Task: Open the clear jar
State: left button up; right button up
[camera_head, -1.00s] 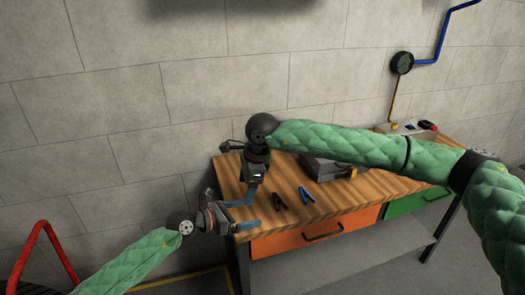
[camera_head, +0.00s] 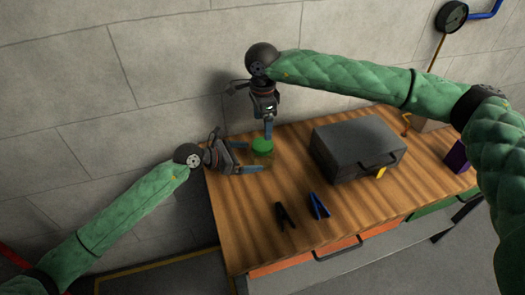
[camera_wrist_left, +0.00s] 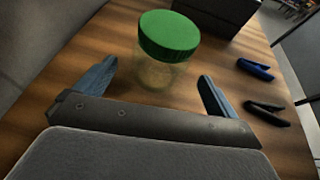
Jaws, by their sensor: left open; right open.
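The clear jar (camera_head: 262,158) with a green lid (camera_head: 262,144) stands upright on the wooden workbench near its left end. In the left wrist view the jar (camera_wrist_left: 160,75) and its lid (camera_wrist_left: 169,34) are ahead of and between my left gripper's fingers. My left gripper (camera_head: 252,157) is open, its blue fingers reaching toward the jar from the left, one on either side; I cannot tell whether they touch. My right gripper (camera_head: 267,128) is open and points down just above the lid. Its fingers overlap in the head view, so contact with the lid is unclear.
A dark grey case (camera_head: 357,148) stands right of the jar. A black clamp (camera_head: 285,215) and a blue clamp (camera_head: 318,205) lie toward the bench's front. A purple object (camera_head: 457,157) is at the right. The wall is close behind; the bench's front left is clear.

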aim_at(263, 156)
pick_arm(q)
jog(key=x, duration=0.5)
jog(key=shift+a, duration=0.1)
pick_arm(e)
jog(key=shift+w, duration=0.15)
pick_arm(q)
jog(key=shift+w+d+f, duration=0.2)
jog(key=shift+d+f, duration=0.1)
jog(key=shift+d, duration=0.35)
